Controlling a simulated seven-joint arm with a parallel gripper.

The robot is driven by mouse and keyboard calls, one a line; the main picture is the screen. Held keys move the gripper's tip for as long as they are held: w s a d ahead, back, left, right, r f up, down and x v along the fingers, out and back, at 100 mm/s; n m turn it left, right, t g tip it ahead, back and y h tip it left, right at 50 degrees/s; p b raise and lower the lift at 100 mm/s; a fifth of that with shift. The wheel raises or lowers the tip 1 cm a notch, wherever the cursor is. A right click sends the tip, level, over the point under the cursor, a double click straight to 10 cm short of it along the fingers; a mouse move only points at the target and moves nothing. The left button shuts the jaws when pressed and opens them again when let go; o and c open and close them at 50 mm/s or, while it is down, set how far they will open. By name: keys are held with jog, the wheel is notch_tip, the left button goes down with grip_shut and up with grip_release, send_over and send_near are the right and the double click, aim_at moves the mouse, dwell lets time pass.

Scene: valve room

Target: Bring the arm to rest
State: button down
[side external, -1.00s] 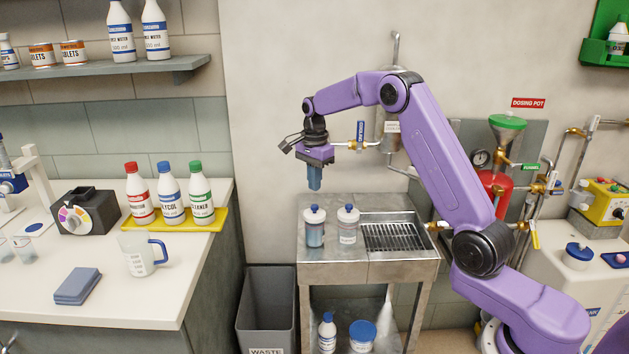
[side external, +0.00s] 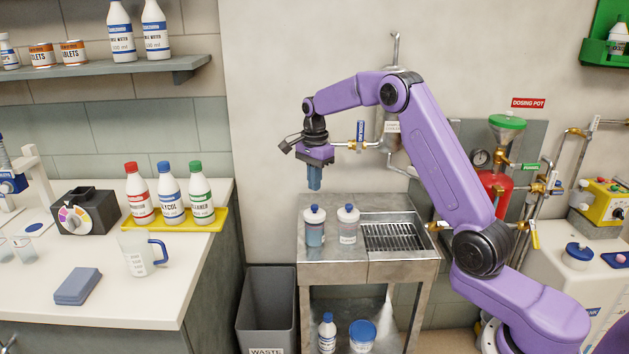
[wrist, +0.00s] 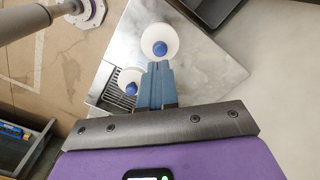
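My arm is bent over a steel stand (side external: 338,273), and my gripper (side external: 314,187) points straight down. In the wrist view the two blue fingers of my gripper (wrist: 157,70) are together with nothing visible between them. In the side view the fingertips hang in the air above two blue-capped bottles, clear of both. The left bottle (side external: 315,230) holds bluish liquid, and the right bottle (side external: 347,226) is paler. From above, white round tops with blue knobs show in the wrist view, one (wrist: 160,46) just beyond the fingertips and one (wrist: 131,82) to their left.
A drain grate (side external: 393,237) lies right of the bottles. A wall tap (side external: 361,143) and pipes are close behind my gripper. At left, the counter holds a jug (side external: 139,258), a yellow tray (side external: 206,223) with three bottles and a blue cloth (side external: 77,286). A grey bin (side external: 265,308) stands below.

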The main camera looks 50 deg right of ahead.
aim_at(314, 205)
jog(key=shift+f, duration=2.5)
jog(key=shift+r, duration=0.1)
jog(key=shift+r, duration=3.45)
jog(key=shift+a, duration=0.1)
jog(key=s+a+r+n, duration=0.3)
jog(key=s+a+n, duration=1.1)
jog(key=s+a, duration=0.25)
jog(key=s+d+f+n, duration=0.1)
jog(key=s+n, duration=0.7)
jog(key=s, duration=0.5)
jog(key=s+f+n, duration=0.1)
jog(key=s+n, duration=0.7)
jog(key=s, duration=0.5)
jog(key=shift+d+f+n, duration=0.3)
jog(key=shift+d+f, duration=0.05)
jog(key=shift+d, duration=0.05)
